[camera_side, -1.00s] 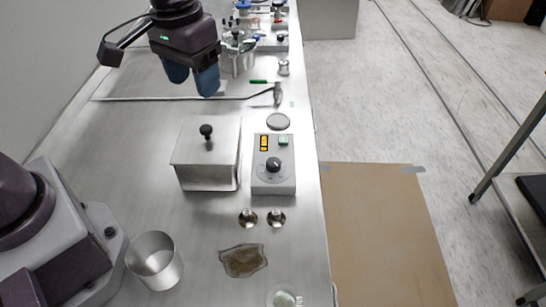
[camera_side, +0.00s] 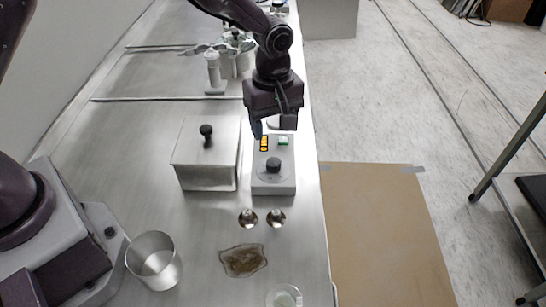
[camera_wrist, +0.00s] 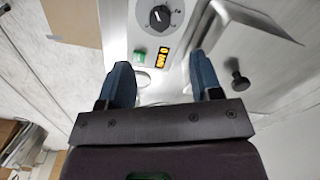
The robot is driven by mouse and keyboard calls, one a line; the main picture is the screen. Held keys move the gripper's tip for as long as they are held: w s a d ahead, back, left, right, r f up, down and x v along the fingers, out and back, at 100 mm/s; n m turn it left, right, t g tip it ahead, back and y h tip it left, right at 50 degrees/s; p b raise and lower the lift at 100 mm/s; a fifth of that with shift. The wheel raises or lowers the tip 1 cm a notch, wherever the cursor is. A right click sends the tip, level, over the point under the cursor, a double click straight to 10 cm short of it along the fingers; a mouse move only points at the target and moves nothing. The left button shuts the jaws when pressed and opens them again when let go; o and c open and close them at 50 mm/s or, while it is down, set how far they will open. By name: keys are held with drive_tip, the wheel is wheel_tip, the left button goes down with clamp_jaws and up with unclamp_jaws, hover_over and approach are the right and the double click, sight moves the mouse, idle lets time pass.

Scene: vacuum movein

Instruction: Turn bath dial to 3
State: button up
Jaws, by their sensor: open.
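The bath control box (camera_side: 273,180) stands on the steel bench, with a black dial (camera_side: 273,165), an orange display (camera_side: 264,144) and a green switch (camera_side: 283,141) on its top face. In the wrist view the dial (camera_wrist: 159,17) lies at the top, beyond the fingertips, with a white pointer mark; its scale numbers are too small to read. My gripper (camera_wrist: 160,72) is open and empty, its two blue fingers apart. In the side view my gripper (camera_side: 270,132) hangs over the far end of the box, behind the dial and apart from it.
A lidded steel bath (camera_side: 207,155) with a black knob stands just left of the box. Two small metal pieces (camera_side: 262,218), a brown stained patch (camera_side: 243,260) and a steel beaker (camera_side: 154,260) are nearer the camera. Bottles and a rack (camera_side: 228,60) stand farther back.

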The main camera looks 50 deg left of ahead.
sight(273, 161)
wheel_tip(273, 161, down, 10)
drive_tip(key=shift+r, duration=0.1)
idle(0.4)
drive_tip(key=c, duration=0.9)
